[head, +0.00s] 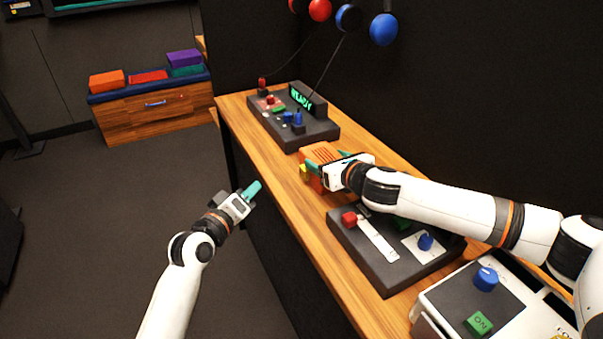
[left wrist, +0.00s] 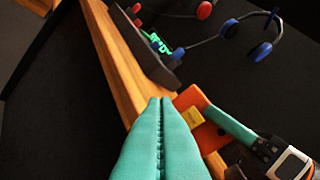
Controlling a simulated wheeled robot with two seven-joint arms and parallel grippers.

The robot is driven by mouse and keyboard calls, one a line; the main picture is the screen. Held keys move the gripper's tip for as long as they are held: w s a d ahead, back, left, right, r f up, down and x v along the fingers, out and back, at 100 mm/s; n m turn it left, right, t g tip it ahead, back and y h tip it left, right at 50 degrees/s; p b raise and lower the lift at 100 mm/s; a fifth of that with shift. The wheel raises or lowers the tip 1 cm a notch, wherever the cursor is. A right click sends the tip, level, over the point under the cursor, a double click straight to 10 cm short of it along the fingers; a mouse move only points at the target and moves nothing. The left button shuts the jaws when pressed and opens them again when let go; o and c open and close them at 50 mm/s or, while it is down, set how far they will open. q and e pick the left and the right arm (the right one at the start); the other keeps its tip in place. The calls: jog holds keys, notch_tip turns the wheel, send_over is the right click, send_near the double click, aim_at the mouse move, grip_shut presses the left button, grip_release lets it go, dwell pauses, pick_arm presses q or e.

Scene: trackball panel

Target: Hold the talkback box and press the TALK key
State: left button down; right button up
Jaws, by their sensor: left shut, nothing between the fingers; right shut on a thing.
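The orange talkback box (head: 321,156) is on the wooden counter in the head view, between two dark control panels. It has a yellow key (head: 304,171) on its left side. My right gripper (head: 338,165) is shut on the box from the right and hides part of it. My left gripper (head: 252,190) is shut and empty, off the counter's front edge, left of the box and apart from it. In the left wrist view its teal fingers (left wrist: 160,135) are together, with the orange box (left wrist: 196,103) and its yellow key (left wrist: 213,117) just right of them. Any lettering on the key is unreadable.
A dark panel (head: 325,130) with a green READY display stands behind the box. Another panel (head: 390,270) with a red slider knob lies nearer, beside a white unit (head: 440,312). Headsets (head: 383,29) hang above. The floor left of the counter (head: 240,118) is free.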

aim_at(300, 171)
pick_arm(q)
jog(key=shift+w+d, duration=0.55)
jog(key=shift+d, duration=0.8)
jog(key=shift+w+d, duration=0.6)
jog(key=shift+d, duration=0.75)
jog(key=shift+w+d, duration=0.55)
jog(key=shift+d, duration=0.8)
jog(key=shift+d, duration=0.15)
jog(key=shift+w+d, duration=0.15)
jog(key=shift+d, duration=0.1)
jog(key=shift+w+d+r, duration=0.15)
jog(key=shift+d, duration=0.45)
jog(key=shift+s+a+f, duration=0.2)
jog(key=shift+s+a, duration=0.05)
jog(key=shift+a, duration=0.4)
